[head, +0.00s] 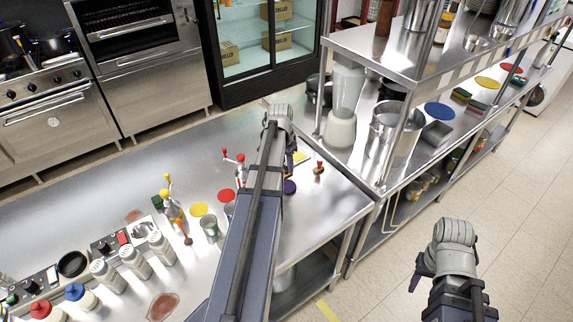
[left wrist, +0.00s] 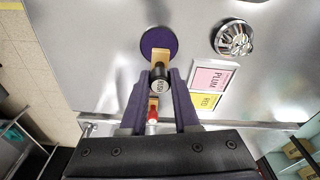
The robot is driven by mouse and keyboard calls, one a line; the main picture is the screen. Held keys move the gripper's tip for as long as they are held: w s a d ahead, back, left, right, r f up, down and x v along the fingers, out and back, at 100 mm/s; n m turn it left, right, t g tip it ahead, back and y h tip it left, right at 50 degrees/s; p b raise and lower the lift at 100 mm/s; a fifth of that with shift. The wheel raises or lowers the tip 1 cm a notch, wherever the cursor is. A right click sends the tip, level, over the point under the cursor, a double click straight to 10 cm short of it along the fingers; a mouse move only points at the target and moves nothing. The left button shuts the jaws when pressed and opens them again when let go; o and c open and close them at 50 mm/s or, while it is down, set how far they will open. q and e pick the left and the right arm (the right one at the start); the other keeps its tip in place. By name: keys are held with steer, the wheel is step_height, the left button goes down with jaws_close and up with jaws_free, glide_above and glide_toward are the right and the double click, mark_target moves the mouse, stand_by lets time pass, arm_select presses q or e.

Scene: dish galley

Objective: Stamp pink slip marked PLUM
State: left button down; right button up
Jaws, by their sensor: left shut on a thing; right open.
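The pink slip marked PLUM (left wrist: 210,76) lies on the steel counter in the left wrist view, beside a yellow slip (left wrist: 207,101). My left gripper (left wrist: 158,78) is shut on a stamp (left wrist: 160,60) with a wooden part and a dark, labelled end. The stamp overlaps the edge of the round purple ink pad (left wrist: 158,40); I cannot tell whether they touch. The pad also shows in the head view (head: 290,187); my left arm hides the pink slip there. My right gripper (head: 417,277) is open and empty over the floor at right.
A red-handled stamp (head: 319,169) stands near the counter's right end. A red-handled metal tool (head: 238,165), red and yellow round pads (head: 199,209), a metal cup (head: 210,228) and several shakers (head: 133,262) stand to the left. A shelf unit (head: 410,110) is at right.

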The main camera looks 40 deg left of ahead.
mark_target(287, 173)
arm_select(q)
steer(key=shift+f+b, duration=1.95)
steer(key=shift+f, duration=0.4)
steer(key=shift+f+b, duration=0.55)
steer(key=shift+b, duration=0.05)
steer(key=shift+r, duration=0.1)
step_height(287, 173, up, 7)
steer(key=p, duration=0.7)
stand_by(0.3)
